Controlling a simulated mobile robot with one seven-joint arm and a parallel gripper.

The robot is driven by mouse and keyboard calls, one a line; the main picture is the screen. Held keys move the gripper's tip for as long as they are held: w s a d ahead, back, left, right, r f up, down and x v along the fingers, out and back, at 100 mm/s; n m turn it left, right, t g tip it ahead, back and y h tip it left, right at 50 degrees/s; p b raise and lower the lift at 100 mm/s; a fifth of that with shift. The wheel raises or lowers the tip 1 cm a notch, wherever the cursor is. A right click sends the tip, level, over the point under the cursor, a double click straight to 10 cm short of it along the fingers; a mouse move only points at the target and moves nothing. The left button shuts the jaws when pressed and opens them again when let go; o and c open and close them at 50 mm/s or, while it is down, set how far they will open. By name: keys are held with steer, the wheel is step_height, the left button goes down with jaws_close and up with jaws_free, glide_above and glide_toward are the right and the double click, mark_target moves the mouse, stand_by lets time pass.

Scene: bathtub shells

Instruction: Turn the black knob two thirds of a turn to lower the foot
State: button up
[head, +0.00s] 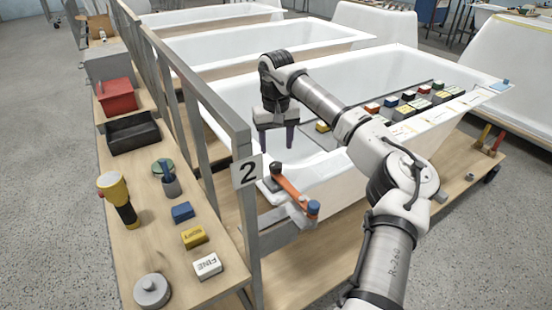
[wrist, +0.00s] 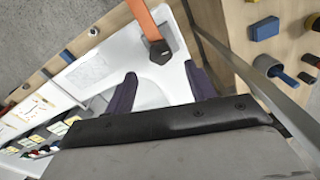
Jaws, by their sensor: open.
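The black knob (head: 277,168) sits at the far end of an orange bar (head: 292,190) at the near corner of the tub marked 2. In the wrist view the black knob (wrist: 160,52) looks six-sided, with the orange bar (wrist: 144,20) running away from it. My gripper (head: 277,143) is open and empty, its fingers pointing down above the tub's corner. In the wrist view my gripper (wrist: 160,76) has its two dark fingertips apart, with the knob just beyond the gap between them. I see no contact with the knob. I cannot make out the foot.
A blue knob (head: 313,207) sits at the bar's near end. A grey metal frame with a number 2 sign (head: 248,172) stands close on the left. A bench (head: 155,225) beyond it holds blocks and tools.

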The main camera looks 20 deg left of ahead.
mark_target(276, 165)
step_height(276, 165, down, 7)
steer(key=shift+r+p, duration=0.2)
steer(key=shift+p, duration=0.3)
steer(key=c, duration=1)
